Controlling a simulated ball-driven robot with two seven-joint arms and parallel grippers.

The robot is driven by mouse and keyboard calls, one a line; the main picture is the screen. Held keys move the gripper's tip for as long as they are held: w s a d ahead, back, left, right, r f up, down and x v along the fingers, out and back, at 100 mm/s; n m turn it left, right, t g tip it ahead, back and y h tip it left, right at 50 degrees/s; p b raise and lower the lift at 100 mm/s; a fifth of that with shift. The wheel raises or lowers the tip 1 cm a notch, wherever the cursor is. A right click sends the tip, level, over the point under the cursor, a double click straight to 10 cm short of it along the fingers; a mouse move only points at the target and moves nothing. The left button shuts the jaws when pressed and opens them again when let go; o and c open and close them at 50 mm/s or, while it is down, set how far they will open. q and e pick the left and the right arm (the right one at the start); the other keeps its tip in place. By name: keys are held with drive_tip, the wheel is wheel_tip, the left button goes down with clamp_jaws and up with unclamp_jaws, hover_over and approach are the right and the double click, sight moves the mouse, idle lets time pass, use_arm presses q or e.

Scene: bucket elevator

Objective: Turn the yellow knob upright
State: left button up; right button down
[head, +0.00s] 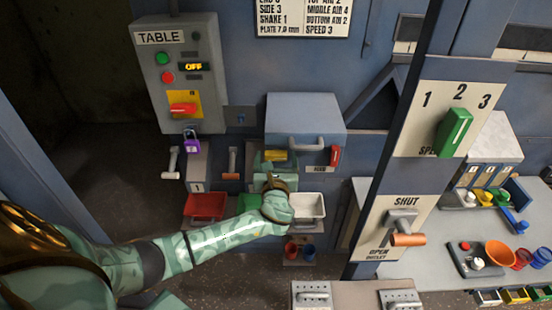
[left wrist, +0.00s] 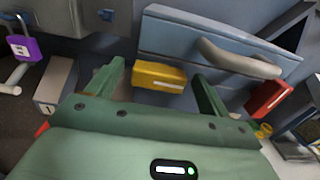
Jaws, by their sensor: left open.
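The yellow knob (head: 276,155) is a small block on the blue machine, below the grey-blue box with the handle. In the left wrist view the yellow knob (left wrist: 159,76) lies with its long side across, not upright, and carries a pale line along its lower edge. My left gripper (head: 274,161) is green and open in front of it. In the left wrist view its two fingers (left wrist: 157,72) stand on either side of the knob, with gaps visible at both ends. My gripper's body hides what is below the knob. My right gripper is not in view.
A red handle (head: 335,156) is close right of the knob, and the box's curved handle (head: 306,144) is above it. An orange-ended lever (head: 233,161) and a purple padlock (head: 191,143) are to the left. Red (head: 205,207) and white (head: 308,206) bins sit below.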

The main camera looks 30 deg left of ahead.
use_arm(q)
drive_tip(key=shift+w+a, duration=0.15)
drive_tip(key=shift+w, duration=0.05)
drive_tip(key=shift+c, duration=0.3)
drive_tip(key=c, duration=0.9)
drive_tip(key=shift+c, duration=0.2)
